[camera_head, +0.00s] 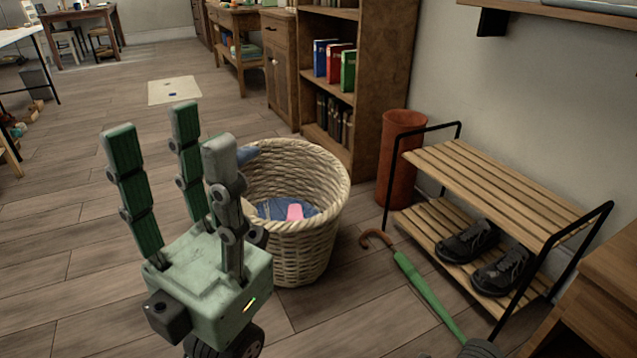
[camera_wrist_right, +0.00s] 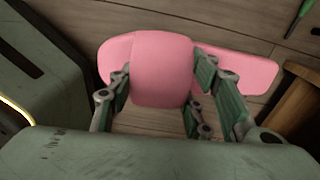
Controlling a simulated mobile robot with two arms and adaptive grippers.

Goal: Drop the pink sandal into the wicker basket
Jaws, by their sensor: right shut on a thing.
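The pink sandal (camera_wrist_right: 162,62) shows in the right wrist view, with its wide strap towards me and its sole reaching out left and right. My right gripper (camera_wrist_right: 165,92) is shut on it, with jointed fingers on both sides of the strap. The sandal in that grip does not show in the head view. The wicker basket (camera_head: 311,246) stands upright on the floor at the middle of the head view. My left gripper (camera_head: 172,128) is in front of the basket's left side, fingers up and spread, open and empty.
Blue cloth (camera_head: 270,209) and a small pink thing (camera_head: 294,212) lie inside the basket. To its right are a green umbrella (camera_head: 420,286), a slatted shoe rack (camera_head: 500,187) with dark shoes, and a red-brown cylinder (camera_head: 398,160). A bookcase (camera_head: 378,75) stands behind.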

